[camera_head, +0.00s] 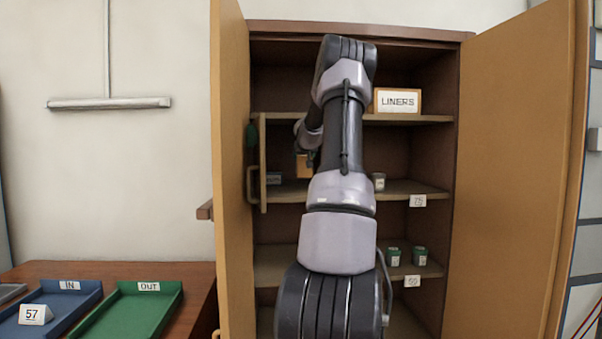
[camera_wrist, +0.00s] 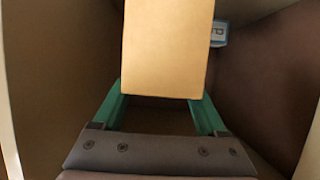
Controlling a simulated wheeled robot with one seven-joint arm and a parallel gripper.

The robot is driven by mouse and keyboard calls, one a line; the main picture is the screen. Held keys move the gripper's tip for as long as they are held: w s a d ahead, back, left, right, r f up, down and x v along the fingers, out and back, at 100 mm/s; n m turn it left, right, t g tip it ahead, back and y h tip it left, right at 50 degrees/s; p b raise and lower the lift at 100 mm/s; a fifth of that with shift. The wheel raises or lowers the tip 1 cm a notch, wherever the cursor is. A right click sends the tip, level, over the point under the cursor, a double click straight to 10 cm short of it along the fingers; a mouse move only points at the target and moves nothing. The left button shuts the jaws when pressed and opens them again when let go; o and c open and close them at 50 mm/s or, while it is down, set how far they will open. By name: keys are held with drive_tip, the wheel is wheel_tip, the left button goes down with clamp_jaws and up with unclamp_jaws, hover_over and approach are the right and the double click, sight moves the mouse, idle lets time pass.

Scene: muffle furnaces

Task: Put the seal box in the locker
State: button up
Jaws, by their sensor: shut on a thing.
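A plain tan box (camera_wrist: 167,45), which I take to be the seal box, is between the green fingers of my gripper (camera_wrist: 162,92) in the wrist view. My gripper is shut on it. In the head view my arm reaches into the open locker (camera_head: 360,27), and a small part of the tan box (camera_head: 303,167) shows left of my arm at the middle shelf's level. My gripper is mostly hidden there by my arm. I cannot tell whether the box touches the shelf.
Both locker doors (camera_head: 232,170) (camera_head: 512,170) stand open. A narrow panel with a handle (camera_head: 252,185) stands at the left. A LINERS box (camera_head: 397,100) is on the upper shelf.

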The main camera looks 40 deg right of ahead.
drive_tip(key=shift+w+d+f, duration=0.1)
drive_tip(key=shift+w+d, duration=0.15)
drive_tip(key=shift+w, duration=0.25)
drive_tip(key=shift+w+d, duration=0.2)
drive_tip(key=shift+w, duration=0.3)
drive_tip(key=w+d, duration=0.4)
drive_tip(key=w, duration=0.2)
drive_tip(key=shift+s+f, duration=0.2)
drive_tip(key=shift+f, duration=1.15)
drive_tip(key=shift+s+f, duration=0.15)
drive_tip(key=shift+f, duration=1.2)
drive_tip(key=shift+w+a+f, duration=0.1)
drive_tip(key=shift+w+f, duration=0.15)
drive_tip(key=shift+f, duration=0.4)
drive_tip(key=o, duration=1.5)
drive_tip(key=shift+f, duration=0.15)
